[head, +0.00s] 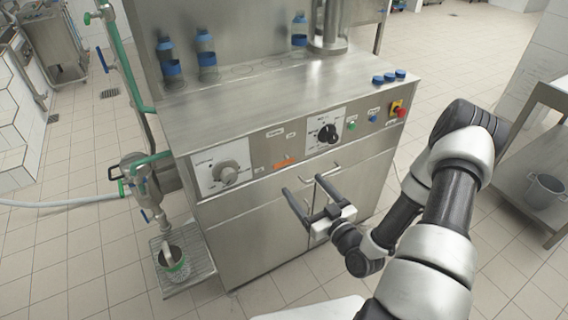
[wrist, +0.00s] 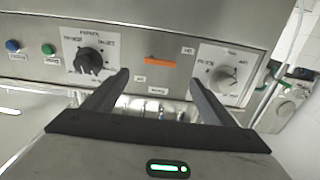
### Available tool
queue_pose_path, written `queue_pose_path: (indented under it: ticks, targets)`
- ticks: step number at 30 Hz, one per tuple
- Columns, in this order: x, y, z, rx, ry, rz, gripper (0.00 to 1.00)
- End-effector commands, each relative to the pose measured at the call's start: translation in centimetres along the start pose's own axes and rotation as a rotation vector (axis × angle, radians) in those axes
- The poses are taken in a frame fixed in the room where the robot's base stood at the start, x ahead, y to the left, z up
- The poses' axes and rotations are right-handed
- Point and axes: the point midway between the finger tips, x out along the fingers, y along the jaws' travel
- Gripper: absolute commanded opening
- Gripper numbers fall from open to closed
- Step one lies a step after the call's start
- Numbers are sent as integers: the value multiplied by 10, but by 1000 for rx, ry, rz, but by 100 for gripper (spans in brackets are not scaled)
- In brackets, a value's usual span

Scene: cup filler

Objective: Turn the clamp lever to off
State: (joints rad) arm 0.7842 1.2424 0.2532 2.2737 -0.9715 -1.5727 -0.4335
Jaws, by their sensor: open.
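No label reading "clamp" is legible. An orange lever (head: 285,163) lies about horizontal on the steel front panel, between a grey knob (head: 226,173) and a black knob (head: 328,133). In the wrist view the orange lever (wrist: 159,61) shows beyond and between my fingertips, with the black knob (wrist: 88,61) on the left and the grey knob (wrist: 224,78) on the right. My gripper (head: 302,185) is open and empty, in front of the cabinet and below the orange lever. It also shows in the wrist view (wrist: 160,78), apart from the lever.
Door handles (head: 327,183) stick out just beyond my gripper. A red emergency button (head: 401,109) and small blue and green buttons sit at the panel's right. Blue-banded bottles (head: 206,56) stand on top. A valve with hose (head: 141,180) stands left. Tiled floor is free in front.

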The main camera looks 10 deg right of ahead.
Motion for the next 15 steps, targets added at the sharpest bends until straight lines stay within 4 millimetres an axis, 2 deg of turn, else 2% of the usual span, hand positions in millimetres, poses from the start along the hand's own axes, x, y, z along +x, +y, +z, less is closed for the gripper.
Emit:
queue_pose_path:
  ticks: [1, 9, 15]
  targets:
    - [12, -1, -1, -2, 2, -3, 78]
    - [72, -1, 0, -2, 1, -3, 78]
    - [107, -1, 0, 0, 0, -1, 78]
